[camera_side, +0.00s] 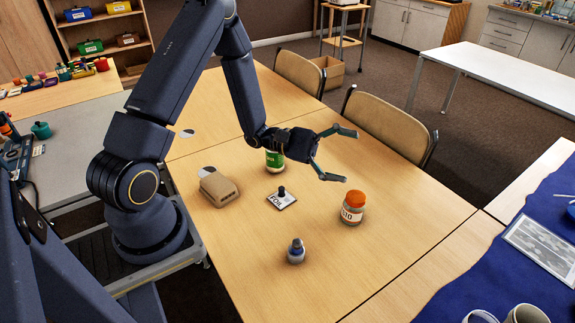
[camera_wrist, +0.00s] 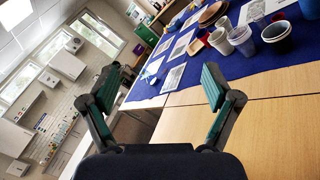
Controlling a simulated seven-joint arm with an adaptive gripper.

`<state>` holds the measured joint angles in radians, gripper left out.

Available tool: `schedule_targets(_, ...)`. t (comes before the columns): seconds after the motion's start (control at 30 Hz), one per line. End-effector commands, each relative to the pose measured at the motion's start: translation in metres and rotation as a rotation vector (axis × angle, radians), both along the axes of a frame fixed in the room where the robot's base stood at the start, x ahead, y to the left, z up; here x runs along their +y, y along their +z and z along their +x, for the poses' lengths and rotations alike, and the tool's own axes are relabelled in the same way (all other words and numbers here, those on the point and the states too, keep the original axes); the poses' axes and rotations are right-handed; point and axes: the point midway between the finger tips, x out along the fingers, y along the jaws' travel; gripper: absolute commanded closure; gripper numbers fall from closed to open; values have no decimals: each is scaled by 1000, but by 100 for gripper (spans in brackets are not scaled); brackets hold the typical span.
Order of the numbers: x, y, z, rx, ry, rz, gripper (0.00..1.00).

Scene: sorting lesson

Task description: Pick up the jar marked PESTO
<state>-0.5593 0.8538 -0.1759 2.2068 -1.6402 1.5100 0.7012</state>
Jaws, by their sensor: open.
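A jar with a green label (camera_side: 275,160) stands on the table partly behind my gripper in the side view; its lettering is too small and covered to read. A glass jar with an orange lid (camera_side: 352,209) stands to the right and nearer; its label is only partly readable, ending in what looks like O. I cannot tell for sure which jar is marked PESTO. My gripper (camera_side: 342,155) is open and empty above the table, fingers pointing right, up and left of the orange-lidded jar. In the wrist view my gripper (camera_wrist: 160,72) has its fingers spread with no jar between them.
A tan block-like object (camera_side: 218,188), a white card with a black knob (camera_side: 282,198) and a small grey-blue bottle (camera_side: 296,251) lie around the jars. Chairs (camera_side: 388,125) stand at the far edge. A blue cloth (camera_side: 530,270) covers the right table. The front right tabletop is clear.

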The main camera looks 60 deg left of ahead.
Motion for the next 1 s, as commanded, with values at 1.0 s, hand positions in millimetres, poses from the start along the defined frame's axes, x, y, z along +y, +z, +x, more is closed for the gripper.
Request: schedule_targets(1.0, 59, -227, 29, 551, 694, -577, 12)
